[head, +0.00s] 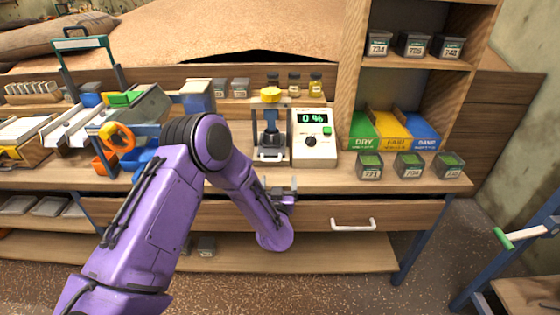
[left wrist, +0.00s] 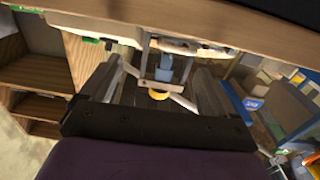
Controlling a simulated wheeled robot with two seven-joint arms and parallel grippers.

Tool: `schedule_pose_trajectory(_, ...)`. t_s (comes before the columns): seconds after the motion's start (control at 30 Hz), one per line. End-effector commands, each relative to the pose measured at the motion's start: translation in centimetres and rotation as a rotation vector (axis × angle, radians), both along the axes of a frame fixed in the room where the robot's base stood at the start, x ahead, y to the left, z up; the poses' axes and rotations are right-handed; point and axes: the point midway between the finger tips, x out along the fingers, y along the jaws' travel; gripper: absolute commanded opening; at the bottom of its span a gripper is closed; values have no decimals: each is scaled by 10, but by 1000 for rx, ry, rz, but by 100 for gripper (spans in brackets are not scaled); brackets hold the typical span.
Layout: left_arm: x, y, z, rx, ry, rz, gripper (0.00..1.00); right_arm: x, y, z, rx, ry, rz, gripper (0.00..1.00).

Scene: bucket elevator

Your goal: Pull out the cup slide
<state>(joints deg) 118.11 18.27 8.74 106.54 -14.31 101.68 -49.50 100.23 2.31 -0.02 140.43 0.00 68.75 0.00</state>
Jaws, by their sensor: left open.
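The cup slide (head: 271,155) shows in the head view as a pale handle low on the front of a small press with a yellow knob (head: 270,94). The press stands on the bench beside a white meter (head: 314,138) whose green display reads 0 %. My left gripper (head: 282,187) is at the bench's front edge, in front of and below the slide, apart from it. In the left wrist view, its two fingers are spread, with the press's blue part (left wrist: 165,68) and yellow knob (left wrist: 158,95) visible between them. Nothing is held. My right gripper is in neither view.
A drawer with a white handle (head: 353,224) is under the bench top. Green, yellow and blue bins (head: 395,130) and small labelled cups (head: 410,164) stand to the right. A metal chute with an orange ring (head: 117,137) is at the left. Jars (head: 294,84) stand behind.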

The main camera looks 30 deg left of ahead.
Motion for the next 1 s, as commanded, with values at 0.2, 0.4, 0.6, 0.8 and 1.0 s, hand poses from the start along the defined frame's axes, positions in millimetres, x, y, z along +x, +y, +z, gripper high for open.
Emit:
schedule_pose_trajectory(0.2, 9, 33, 1, 13, 9, 36, 89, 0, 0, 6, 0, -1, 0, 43)
schedule_pose_trajectory(0.4, 50, 54, 0, 13, 9, 31, 89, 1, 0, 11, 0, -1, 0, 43)
schedule_pose_trajectory(0.6, 75, 68, -1, 13, 10, 27, 89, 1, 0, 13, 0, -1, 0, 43)
schedule_pose_trajectory(0.8, 80, 71, -1, 12, 11, 26, 89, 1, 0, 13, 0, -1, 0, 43)
schedule_pose_trajectory(1.0, 80, 70, -1, 12, 11, 25, 63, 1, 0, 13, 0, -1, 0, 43)
